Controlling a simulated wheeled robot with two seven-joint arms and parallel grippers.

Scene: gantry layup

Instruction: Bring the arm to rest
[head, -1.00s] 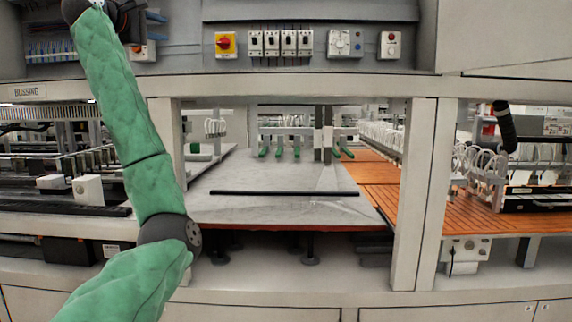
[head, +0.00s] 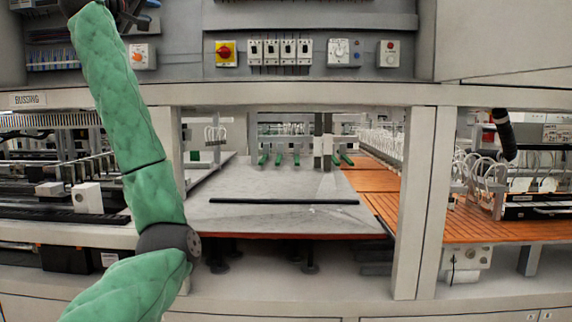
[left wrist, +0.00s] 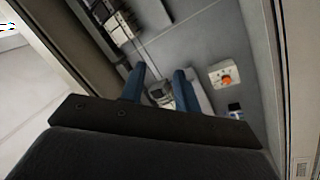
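My left arm, in a green quilted sleeve, comes in from the lower left of the head view, bends at a dark elbow joint and rises to the top left edge. Its gripper is cut off or hidden at the top there. In the left wrist view my left gripper (left wrist: 160,75) shows two blue fingers standing apart. I see nothing clearly held between them; a grey panel with devices lies beyond. My right arm and gripper are in neither view.
A grey layup table (head: 260,220) with a black bar (head: 284,201) lies in the middle opening. Orange slatted surfaces (head: 480,225) are at right. A pale post (head: 413,205) stands between. The switch panel (head: 310,75) is above, near my raised arm.

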